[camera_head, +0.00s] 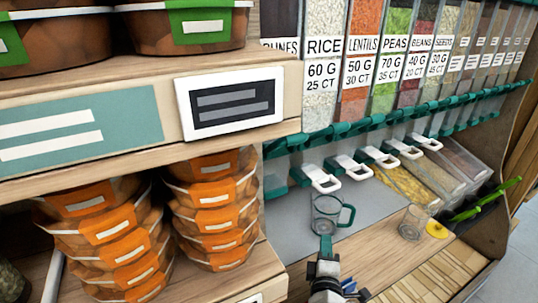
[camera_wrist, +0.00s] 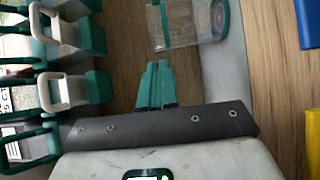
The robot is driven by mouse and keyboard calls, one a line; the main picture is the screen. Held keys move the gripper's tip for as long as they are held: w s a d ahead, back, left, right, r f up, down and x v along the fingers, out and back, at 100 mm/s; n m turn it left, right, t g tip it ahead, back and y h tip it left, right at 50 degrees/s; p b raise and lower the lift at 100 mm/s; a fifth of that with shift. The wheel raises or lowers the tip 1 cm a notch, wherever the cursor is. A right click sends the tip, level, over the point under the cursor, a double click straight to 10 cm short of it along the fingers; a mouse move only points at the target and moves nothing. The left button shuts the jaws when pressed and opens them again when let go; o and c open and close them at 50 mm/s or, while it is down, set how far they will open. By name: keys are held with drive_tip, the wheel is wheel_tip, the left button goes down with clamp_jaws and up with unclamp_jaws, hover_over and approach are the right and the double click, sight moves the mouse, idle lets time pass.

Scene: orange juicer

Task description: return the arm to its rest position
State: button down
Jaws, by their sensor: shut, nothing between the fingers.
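My gripper (camera_head: 326,240) is in the lower middle of the head view, over the wooden counter below the dispensers. Its green fingers are together and empty. In the wrist view the closed fingers (camera_wrist: 158,72) point up the picture. A clear jug (camera_head: 327,211) with a green handle is just beyond the fingertips in the head view. In the wrist view the clear jug (camera_wrist: 192,28) is above and to the right of the fingertips, with a visible gap. The jug appears to stand upright. Most of my arm is out of the head view.
Dispensers with white handles (camera_head: 322,180) line the back. A clear cup (camera_head: 413,222) and a yellow item (camera_head: 437,229) are to the right. Stacked orange-lidded tubs (camera_head: 213,208) fill the left shelf. A slatted wooden area (camera_head: 430,280) at lower right looks clear.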

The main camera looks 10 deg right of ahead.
drive_tip(key=s+a+r+n+y, duration=0.1)
drive_tip(key=s+a+n+y, duration=0.25)
drive_tip(key=n, duration=0.65)
drive_tip(key=s+a+r+n+y+p, duration=0.1)
drive_tip(key=s+a+n+y, duration=0.3)
drive_tip(key=n, duration=0.6)
drive_tip(key=s+a+r+n+y, duration=0.1)
drive_tip(key=a+r+n+y, duration=0.1)
drive_tip(key=n+y, duration=0.6)
drive_tip(key=s+f+n+g+h, duration=0.2)
drive_tip(key=s+f+n+g, duration=0.5)
drive_tip(key=n, duration=0.9)
drive_tip(key=s+d+f+n+g+h, duration=0.1)
drive_tip(key=s+d+n+g+h, duration=0.1)
drive_tip(key=s, duration=0.5)
drive_tip(key=s+d+f+n+g+h+p, duration=0.1)
drive_tip(key=s+d+f+n+g+h, duration=0.1)
drive_tip(key=s+d+n, duration=0.4)
drive_tip(key=s+d+f+n+g+h, duration=0.2)
drive_tip(key=s+d+n+g+h, duration=0.2)
drive_tip(key=s, duration=0.5)
drive_tip(key=shift+s+d+n+g, duration=0.35)
drive_tip(key=shift+d+n+g, duration=0.2)
drive_tip(key=shift+d, duration=0.7)
